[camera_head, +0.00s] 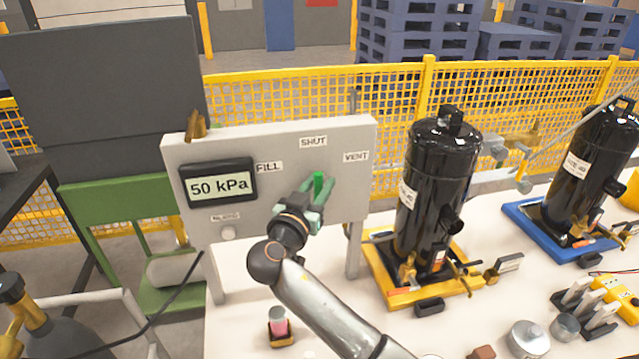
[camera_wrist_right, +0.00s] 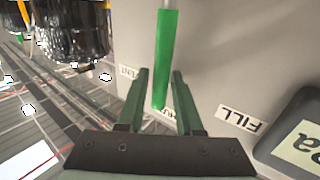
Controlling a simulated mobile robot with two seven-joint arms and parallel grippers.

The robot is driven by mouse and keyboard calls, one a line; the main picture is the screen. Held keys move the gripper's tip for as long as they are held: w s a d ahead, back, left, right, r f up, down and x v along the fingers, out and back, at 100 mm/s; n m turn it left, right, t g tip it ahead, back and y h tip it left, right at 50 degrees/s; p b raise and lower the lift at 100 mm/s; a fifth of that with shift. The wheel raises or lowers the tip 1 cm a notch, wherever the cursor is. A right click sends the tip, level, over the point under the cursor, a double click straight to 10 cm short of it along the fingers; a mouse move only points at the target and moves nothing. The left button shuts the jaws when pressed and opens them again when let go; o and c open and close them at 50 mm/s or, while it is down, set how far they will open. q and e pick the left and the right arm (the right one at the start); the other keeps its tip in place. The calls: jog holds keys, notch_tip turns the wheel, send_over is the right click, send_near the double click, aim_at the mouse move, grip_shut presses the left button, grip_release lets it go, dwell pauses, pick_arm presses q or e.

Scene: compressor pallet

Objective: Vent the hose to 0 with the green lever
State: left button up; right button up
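The green lever (camera_head: 319,185) stands upright on the grey panel (camera_head: 270,149), pointing to the SHUT label (camera_head: 313,142). FILL (camera_head: 269,167) is to its left and VENT (camera_head: 356,156) to its right. The display (camera_head: 219,186) reads 50 kPa. My right gripper (camera_head: 313,192) is at the lever, hiding its lower part in the head view. In the right wrist view the fingers (camera_wrist_right: 161,78) are open, one on each side of the lever (camera_wrist_right: 166,58), with gaps visible. My left gripper is not in view.
A black compressor (camera_head: 440,180) on a yellow tray stands right of the panel; another (camera_head: 580,165) is on a blue tray farther right. A small pink-filled cup (camera_head: 279,325) sits at the table front. A yellow mesh fence (camera_head: 390,100) runs behind.

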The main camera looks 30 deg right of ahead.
jog(key=shift+c, duration=0.4)
grip_shut()
dwell(0.9)
